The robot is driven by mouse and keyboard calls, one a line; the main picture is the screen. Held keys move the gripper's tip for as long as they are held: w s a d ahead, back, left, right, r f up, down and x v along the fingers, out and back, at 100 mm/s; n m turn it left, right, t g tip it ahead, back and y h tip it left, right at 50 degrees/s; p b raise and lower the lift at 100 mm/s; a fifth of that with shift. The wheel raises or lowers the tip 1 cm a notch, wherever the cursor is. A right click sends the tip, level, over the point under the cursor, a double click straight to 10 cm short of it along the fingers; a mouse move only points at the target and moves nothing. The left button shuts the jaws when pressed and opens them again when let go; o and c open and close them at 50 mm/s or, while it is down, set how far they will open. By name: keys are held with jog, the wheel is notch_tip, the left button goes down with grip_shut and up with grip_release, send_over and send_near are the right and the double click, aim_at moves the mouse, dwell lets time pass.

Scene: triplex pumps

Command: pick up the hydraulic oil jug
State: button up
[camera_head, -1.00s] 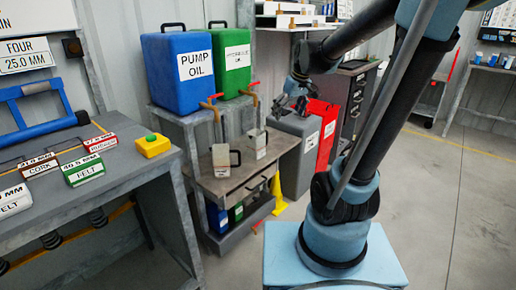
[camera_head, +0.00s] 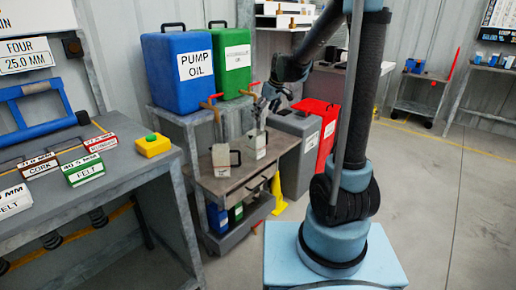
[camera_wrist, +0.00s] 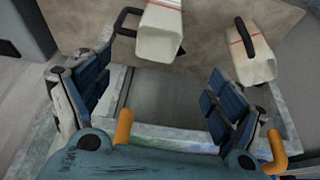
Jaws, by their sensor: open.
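Two pale jugs with dark handles stand on the cart top: a left jug (camera_head: 221,161) and a right jug (camera_head: 256,145). Their labels are unreadable, so I cannot tell which is the hydraulic oil jug. My gripper (camera_head: 261,113) is just above the right jug in the head view. In the wrist view my gripper (camera_wrist: 155,98) is open, its blue-padded fingers spread with no jug between them. One jug (camera_wrist: 159,35) lies ahead of the gap between the fingers, and the other jug (camera_wrist: 255,58) is to the right, beyond the right finger.
A blue PUMP OIL tank (camera_head: 182,85) and a green tank (camera_head: 231,70) with taps stand on the shelf above the cart (camera_head: 232,181). A grey bin (camera_head: 292,150) and red bin (camera_head: 325,120) stand right.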

aim_at(257, 130)
jog(key=shift+x, duration=5.9)
jog(key=shift+w, duration=0.2)
jog(key=c, duration=1.7)
jog(key=shift+r, duration=0.1)
jog(key=shift+r, duration=0.1)
